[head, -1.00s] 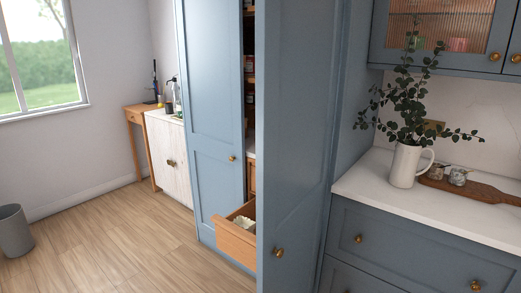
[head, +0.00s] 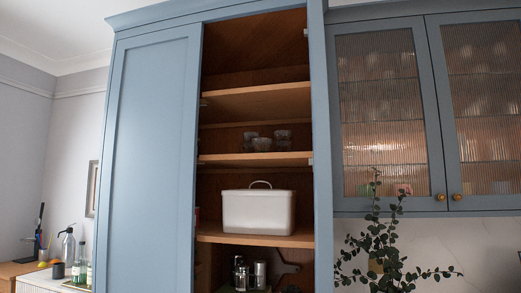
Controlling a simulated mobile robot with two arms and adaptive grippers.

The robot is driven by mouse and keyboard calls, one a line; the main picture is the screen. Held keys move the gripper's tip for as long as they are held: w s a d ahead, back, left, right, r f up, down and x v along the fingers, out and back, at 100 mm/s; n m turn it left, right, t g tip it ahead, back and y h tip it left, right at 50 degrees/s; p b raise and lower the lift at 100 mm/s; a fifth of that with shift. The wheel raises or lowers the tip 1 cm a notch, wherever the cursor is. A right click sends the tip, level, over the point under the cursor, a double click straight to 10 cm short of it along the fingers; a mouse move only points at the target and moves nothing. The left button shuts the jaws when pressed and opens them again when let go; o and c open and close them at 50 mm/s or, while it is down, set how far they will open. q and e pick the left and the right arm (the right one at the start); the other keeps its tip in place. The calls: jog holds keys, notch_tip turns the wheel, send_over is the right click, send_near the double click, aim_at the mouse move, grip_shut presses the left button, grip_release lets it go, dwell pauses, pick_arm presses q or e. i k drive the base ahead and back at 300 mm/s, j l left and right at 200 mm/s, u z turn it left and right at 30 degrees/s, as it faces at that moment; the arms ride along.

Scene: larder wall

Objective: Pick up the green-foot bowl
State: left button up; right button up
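A small bowl-like piece (head: 262,143) sits on a middle shelf of the open larder in the head view. It stands between two darker cups or glasses, one on the left (head: 250,139) and one on the right (head: 283,139). It is too small to tell whether it has a green foot, so I cannot tell if it is the green-foot bowl. Neither of my grippers is in view.
A white lidded bin (head: 258,211) stands on the larder shelf below. Metal canisters (head: 260,273) stand lower. The larder's left door (head: 150,155) covers its left side; its right door (head: 321,140) stands edge-on. A leafy plant (head: 385,250) is at right.

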aim_at(262, 145)
jog(key=i+j+z, duration=0.15)
jog(key=z, duration=0.2)
jog(key=i+j+z, duration=0.1)
jog(key=z, duration=0.3)
jog(key=j+z, duration=0.35)
jog(key=i+l, duration=0.05)
